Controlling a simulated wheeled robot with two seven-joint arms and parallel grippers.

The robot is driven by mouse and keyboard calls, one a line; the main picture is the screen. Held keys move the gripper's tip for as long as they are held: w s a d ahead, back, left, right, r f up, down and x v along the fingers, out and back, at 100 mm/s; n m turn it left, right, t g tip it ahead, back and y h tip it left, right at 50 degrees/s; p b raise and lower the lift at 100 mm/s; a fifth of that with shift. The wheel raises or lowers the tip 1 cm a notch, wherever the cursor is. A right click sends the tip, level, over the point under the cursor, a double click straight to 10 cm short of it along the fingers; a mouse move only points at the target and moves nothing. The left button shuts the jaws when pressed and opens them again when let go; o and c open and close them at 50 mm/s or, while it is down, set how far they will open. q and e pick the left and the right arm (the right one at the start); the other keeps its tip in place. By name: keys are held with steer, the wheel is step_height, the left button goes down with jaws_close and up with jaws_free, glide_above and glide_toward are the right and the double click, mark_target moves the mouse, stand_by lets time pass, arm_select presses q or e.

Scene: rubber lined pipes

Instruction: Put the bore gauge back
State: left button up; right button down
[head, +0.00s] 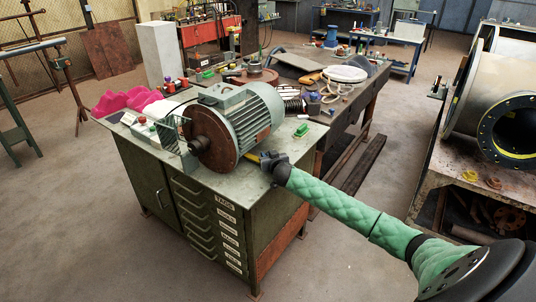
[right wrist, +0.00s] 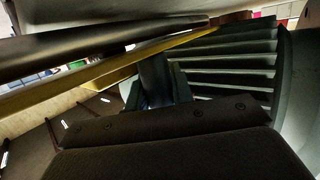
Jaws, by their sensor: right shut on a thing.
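My right gripper (head: 264,158) is low over the cabinet top, close to the right side of the green motor (head: 240,121). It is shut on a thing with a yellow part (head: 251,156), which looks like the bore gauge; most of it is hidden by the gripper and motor. In the right wrist view a long yellow bar (right wrist: 120,66) and a dark rod (right wrist: 90,40) cross the upper left, beside the motor's fins (right wrist: 228,72). I cannot make out the gauge's dial. My left gripper is not in view.
The motor fills much of the drawer cabinet's top (head: 293,146). A cluttered workbench (head: 345,108) stands behind. A large flanged pipe (head: 508,125) is at right.

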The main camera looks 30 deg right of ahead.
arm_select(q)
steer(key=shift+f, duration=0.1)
arm_select(e)
steer(key=shift+f, duration=0.15)
steer(key=c, duration=1.2)
jaws_free()
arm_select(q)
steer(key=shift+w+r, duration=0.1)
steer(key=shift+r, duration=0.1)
arm_select(e)
steer(key=shift+r, duration=0.2)
steer(key=shift+s+f, duration=0.15)
steer(key=shift+s, duration=0.15)
arm_select(q)
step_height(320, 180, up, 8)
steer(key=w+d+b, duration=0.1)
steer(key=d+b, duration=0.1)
steer(key=b, duration=0.1)
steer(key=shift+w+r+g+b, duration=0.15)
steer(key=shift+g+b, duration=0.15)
steer(key=shift+b, duration=0.05)
arm_select(e)
steer(key=v, duration=1.1)
steer(key=shift+s+a+r, duration=0.15)
steer(key=shift+s+r, duration=0.05)
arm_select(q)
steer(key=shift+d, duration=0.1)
